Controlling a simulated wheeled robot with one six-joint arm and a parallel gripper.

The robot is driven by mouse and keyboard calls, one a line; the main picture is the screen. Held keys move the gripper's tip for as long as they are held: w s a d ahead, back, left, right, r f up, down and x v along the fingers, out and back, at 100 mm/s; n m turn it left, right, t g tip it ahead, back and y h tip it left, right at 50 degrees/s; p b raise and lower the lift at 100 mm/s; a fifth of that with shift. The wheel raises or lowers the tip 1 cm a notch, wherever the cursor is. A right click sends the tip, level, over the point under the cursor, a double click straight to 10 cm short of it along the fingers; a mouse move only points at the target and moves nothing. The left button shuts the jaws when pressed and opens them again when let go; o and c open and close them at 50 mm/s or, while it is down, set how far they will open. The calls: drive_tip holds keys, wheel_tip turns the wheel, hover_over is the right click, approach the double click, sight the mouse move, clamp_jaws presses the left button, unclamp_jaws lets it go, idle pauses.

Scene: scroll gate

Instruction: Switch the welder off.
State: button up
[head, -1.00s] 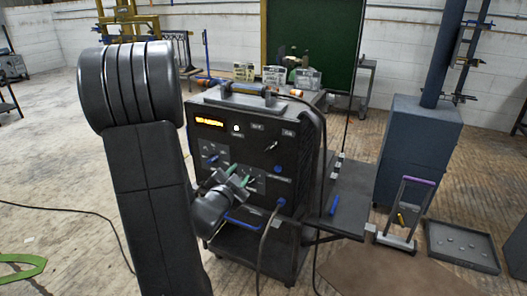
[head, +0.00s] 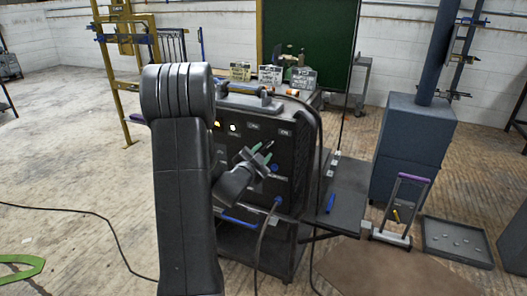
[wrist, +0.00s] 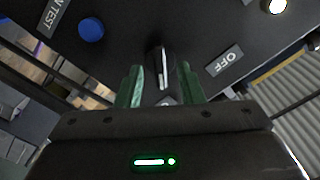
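The welder (head: 288,177) is a dark box on a cart, partly hidden by my arm in the head view. A lit white lamp (head: 233,127) shows on its front, and it also shows at the top right of the wrist view (wrist: 276,5). In the wrist view a black rotary knob (wrist: 157,62) with a pale pointer line stands on the panel, with an OFF label (wrist: 225,60) to its right. My gripper (wrist: 160,72) has green fingers, open, one on each side of the knob with gaps visible. In the head view my gripper (head: 262,152) is at the panel.
A blue button (wrist: 91,29) beside a partly cut-off TEST label is left of the knob. A cable (head: 264,235) hangs from the welder front. A side table (head: 342,205) adjoins on the right. A grey tray (head: 458,243) lies on the floor farther right.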

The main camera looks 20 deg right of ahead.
drive_tip(key=shift+w+d, duration=0.45)
drive_tip(key=shift+d, duration=0.05)
clamp_jaws()
